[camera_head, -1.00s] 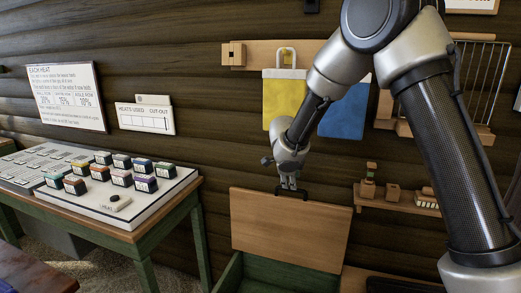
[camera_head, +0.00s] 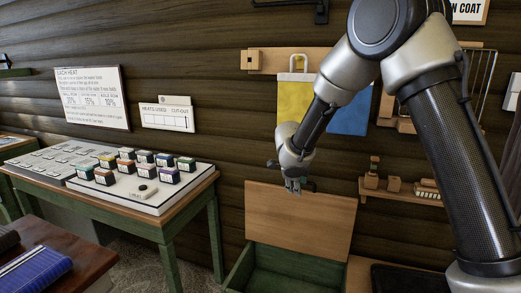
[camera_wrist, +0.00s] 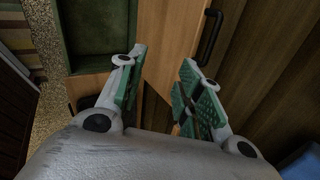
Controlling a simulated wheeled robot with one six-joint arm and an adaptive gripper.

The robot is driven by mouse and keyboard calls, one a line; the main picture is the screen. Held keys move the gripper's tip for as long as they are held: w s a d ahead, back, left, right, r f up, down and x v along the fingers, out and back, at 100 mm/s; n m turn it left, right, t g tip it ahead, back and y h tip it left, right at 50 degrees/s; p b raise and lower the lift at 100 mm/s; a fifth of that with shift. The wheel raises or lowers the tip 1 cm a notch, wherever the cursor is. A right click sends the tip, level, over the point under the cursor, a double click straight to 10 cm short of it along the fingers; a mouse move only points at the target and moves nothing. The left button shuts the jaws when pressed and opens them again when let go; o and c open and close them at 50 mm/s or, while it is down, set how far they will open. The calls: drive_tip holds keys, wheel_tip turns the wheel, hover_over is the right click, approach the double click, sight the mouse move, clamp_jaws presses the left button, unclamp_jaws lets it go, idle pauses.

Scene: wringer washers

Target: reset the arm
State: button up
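My arm reaches in from the upper right of the head view, bent at the elbow. My gripper (camera_head: 295,186) points down at the top edge of a raised wooden lid (camera_head: 300,222). In the wrist view my gripper (camera_wrist: 163,60) has its two green-padded fingers spread apart, with nothing held between the pads. The wooden lid (camera_wrist: 172,45) shows beyond the fingers. Its dark handle (camera_wrist: 211,38) lies outside the right finger. In the head view the gripper partly hides the handle, and contact with it cannot be told.
A green box (camera_head: 285,262) stands open below the lid. A table (camera_head: 160,232) with a board of colored blocks is at left. A yellow cloth (camera_head: 292,102) and a blue cloth (camera_head: 350,115) hang behind my arm. A small shelf (camera_head: 400,197) is on the wall at right.

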drive_tip(key=s+d+r+m+g+h, duration=0.1)
drive_tip(key=s+d+r+m+g, duration=0.1)
drive_tip(key=s+d+m, duration=0.8)
drive_tip(key=s+d+r+m+g+h, duration=0.1)
drive_tip(key=s+d+m+g, duration=0.15)
drive_tip(key=m, duration=1.35)
drive_tip(key=s+d+r+m+t+y, duration=0.1)
drive_tip(key=s+d+r+m, duration=0.2)
drive_tip(key=s+m, duration=0.4)
drive_tip(key=s+d+r+m+t+y, duration=0.1)
drive_tip(key=s+d+r+m, duration=0.3)
drive_tip(key=s+r+m, duration=0.2)
drive_tip(key=s+d+r+m+t+y, duration=0.1)
drive_tip(key=s+d+r+m, duration=0.3)
drive_tip(key=s+m, duration=0.5)
drive_tip(key=s+r+y, duration=0.1)
drive_tip(key=s, duration=0.3)
drive_tip(key=shift+s+d+r, duration=0.15)
drive_tip(key=shift+s+r, duration=0.1)
drive_tip(key=shift+s, duration=0.1)
